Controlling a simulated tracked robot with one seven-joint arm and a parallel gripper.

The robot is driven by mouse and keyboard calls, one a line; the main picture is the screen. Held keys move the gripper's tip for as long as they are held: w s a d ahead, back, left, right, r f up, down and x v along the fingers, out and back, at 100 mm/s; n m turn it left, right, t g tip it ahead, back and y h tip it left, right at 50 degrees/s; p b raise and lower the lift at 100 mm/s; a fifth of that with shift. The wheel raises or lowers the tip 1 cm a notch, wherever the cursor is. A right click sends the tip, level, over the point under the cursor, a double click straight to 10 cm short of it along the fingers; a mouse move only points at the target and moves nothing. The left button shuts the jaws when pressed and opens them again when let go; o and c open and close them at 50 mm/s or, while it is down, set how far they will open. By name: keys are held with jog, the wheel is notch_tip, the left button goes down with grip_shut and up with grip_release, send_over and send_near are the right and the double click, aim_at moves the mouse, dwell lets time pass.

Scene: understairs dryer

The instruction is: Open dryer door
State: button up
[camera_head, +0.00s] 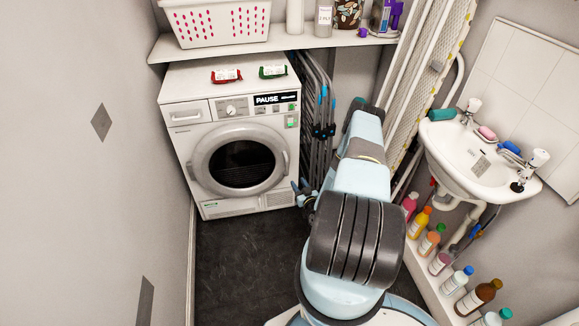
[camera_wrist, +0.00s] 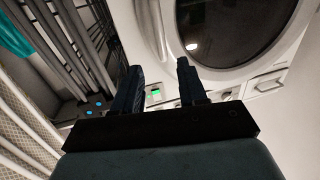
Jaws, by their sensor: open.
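The white dryer (camera_head: 229,115) stands at the back left. Its round door (camera_head: 241,164), with a dark window, looks shut. A pale upright handle (camera_head: 286,162) seems to sit on the door's right edge. My gripper (camera_head: 303,192) is low, just right of the door, partly hidden by my own arm. In the wrist view the dryer shows upside down, with the dark window (camera_wrist: 235,28) at the top right and a pale curved handle-like part (camera_wrist: 158,28) left of it. There my gripper (camera_wrist: 160,78) is open, its two dark fingers apart with nothing held between them.
Folded racks (camera_head: 318,120) stand close right of the dryer. A shelf (camera_head: 283,42) with a white basket (camera_head: 217,25) is above. A sink (camera_head: 478,160) and several bottles (camera_head: 437,240) line the right side. Dark floor (camera_head: 245,255) in front of the dryer is clear.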

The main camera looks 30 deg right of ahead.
aim_at(288, 167)
jog(key=w, duration=0.9)
jog(key=w+d, duration=0.1)
jog(key=w, duration=0.3)
jog(key=shift+w+f, duration=0.1)
jog(key=shift+w, duration=0.15)
jog(key=shift+d, duration=0.1)
grip_shut()
